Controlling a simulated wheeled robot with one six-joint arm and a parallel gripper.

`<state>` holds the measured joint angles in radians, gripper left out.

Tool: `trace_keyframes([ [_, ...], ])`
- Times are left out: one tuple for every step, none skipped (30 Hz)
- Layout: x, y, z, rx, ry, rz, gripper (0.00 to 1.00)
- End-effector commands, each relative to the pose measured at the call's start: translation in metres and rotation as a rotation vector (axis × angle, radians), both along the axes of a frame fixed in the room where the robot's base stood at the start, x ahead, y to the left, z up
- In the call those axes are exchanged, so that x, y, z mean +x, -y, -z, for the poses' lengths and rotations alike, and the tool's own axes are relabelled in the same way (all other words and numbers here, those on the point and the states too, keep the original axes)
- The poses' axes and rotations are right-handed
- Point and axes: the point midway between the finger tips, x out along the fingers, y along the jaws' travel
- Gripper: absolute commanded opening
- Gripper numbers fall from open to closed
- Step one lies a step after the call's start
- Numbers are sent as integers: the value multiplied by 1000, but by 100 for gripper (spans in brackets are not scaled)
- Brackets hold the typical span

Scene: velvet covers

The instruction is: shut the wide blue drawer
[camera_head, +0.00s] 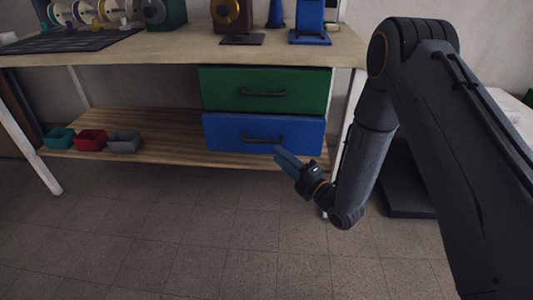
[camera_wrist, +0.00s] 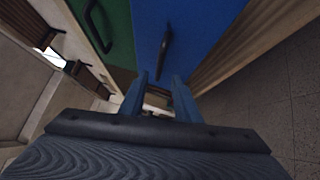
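The wide blue drawer (camera_head: 232,134) sits under a green drawer (camera_head: 222,88) below the workbench. Its front faces me and has a dark bar handle (camera_head: 263,140). No inside of it shows, and I cannot tell how far it stands out. In the wrist view the blue front (camera_wrist: 205,25) fills the upper middle, with its handle (camera_wrist: 164,48) just beyond the fingertips. My gripper (camera_head: 279,151) is in front of the drawer's lower right part, below and right of the handle. In the wrist view its fingers (camera_wrist: 160,80) are apart with nothing between them. I cannot tell whether they touch the front.
The workbench top (camera_head: 180,48) carries spools and several machines. A wooden lower shelf (camera_head: 170,145) holds a teal bin (camera_head: 59,138), a red bin (camera_head: 90,140) and a grey bin (camera_head: 124,142). A bench leg stands right of the drawers. The tiled floor in front is clear.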

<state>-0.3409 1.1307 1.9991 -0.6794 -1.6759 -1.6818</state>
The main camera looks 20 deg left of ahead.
Motion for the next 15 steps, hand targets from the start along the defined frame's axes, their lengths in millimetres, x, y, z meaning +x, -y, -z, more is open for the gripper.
trace_keyframes([
  [-1,-3,3,5,13,-7,29],
  [-1,-5,3,8,19,-9,29],
  [0,-8,2,10,24,-11,29],
  [1,-10,1,11,26,-11,29],
  [3,-13,0,10,27,-12,29],
  [5,-18,-1,10,27,-12,29],
  [8,-22,-2,10,27,-12,29],
  [10,-26,-2,10,27,-11,29],
  [14,-31,-3,11,26,-11,29],
  [16,-36,-4,11,26,-12,29],
  [19,-39,-4,11,26,-11,29],
  [22,-44,-5,10,25,-11,29],
  [24,-48,-6,10,25,-10,29],
  [26,-52,-6,11,24,-10,29],
  [29,-55,-7,10,23,-10,29],
])
